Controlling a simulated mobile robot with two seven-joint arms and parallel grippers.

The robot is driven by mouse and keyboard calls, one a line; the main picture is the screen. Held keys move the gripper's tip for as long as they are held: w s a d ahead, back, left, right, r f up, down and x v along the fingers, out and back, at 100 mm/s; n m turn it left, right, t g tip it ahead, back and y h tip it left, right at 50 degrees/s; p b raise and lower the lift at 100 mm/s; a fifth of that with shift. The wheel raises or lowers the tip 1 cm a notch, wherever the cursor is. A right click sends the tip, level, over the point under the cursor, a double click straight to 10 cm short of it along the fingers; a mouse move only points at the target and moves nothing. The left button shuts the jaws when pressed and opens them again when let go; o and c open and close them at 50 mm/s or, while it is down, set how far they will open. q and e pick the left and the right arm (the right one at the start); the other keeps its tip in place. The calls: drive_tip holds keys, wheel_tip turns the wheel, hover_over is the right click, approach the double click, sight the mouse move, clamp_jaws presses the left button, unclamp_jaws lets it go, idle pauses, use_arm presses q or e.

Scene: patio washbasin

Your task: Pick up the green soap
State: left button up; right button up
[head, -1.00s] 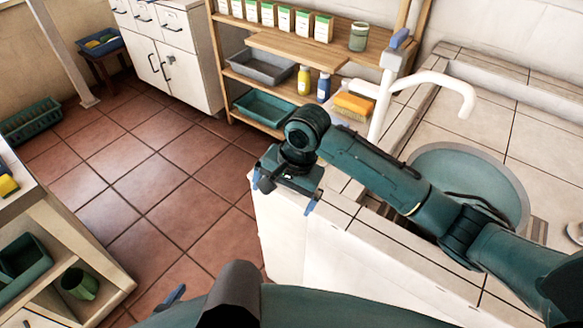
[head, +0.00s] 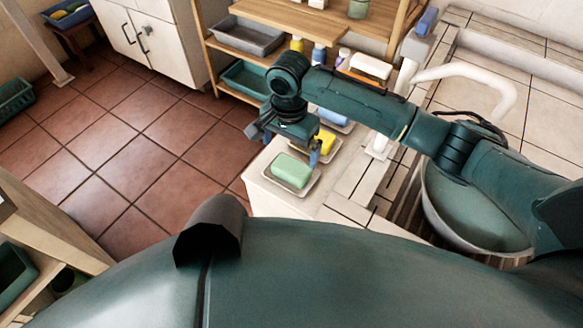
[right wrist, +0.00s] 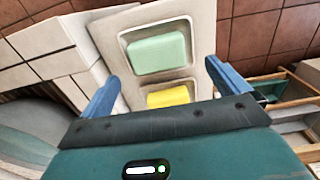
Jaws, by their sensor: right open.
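The green soap (head: 291,170) is a pale green block lying in a white dish (head: 275,184) at the near end of the tiled counter. It also shows in the right wrist view (right wrist: 157,53), in the upper middle, in its dish. My right gripper (head: 287,146) is open and empty, above and slightly beyond the green soap in the head view. In the right wrist view its two blue fingers (right wrist: 161,72) stand wide apart, with the green soap ahead of them and not between them. My left gripper is not in view.
A yellow soap (head: 326,142) lies in a dish just behind the green one, and a blue soap (head: 333,117) behind that, partly hidden by my arm. A white tap (head: 480,75) and round basin (head: 460,215) stand at the right. Shelves with trays stand behind.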

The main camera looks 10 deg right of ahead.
sight(292, 166)
drive_tip(key=shift+s+d+f, duration=0.1)
drive_tip(key=shift+f, duration=1.45)
drive_tip(key=shift+s+d+f, duration=0.1)
drive_tip(key=shift+f, duration=1.45)
drive_tip(key=shift+c, duration=0.2)
drive_tip(key=shift+w, duration=0.1)
drive_tip(key=c, duration=1)
drive_tip(key=shift+r, duration=0.1)
wheel_tip(292, 166, up, 10)
drive_tip(key=shift+f, duration=0.1)
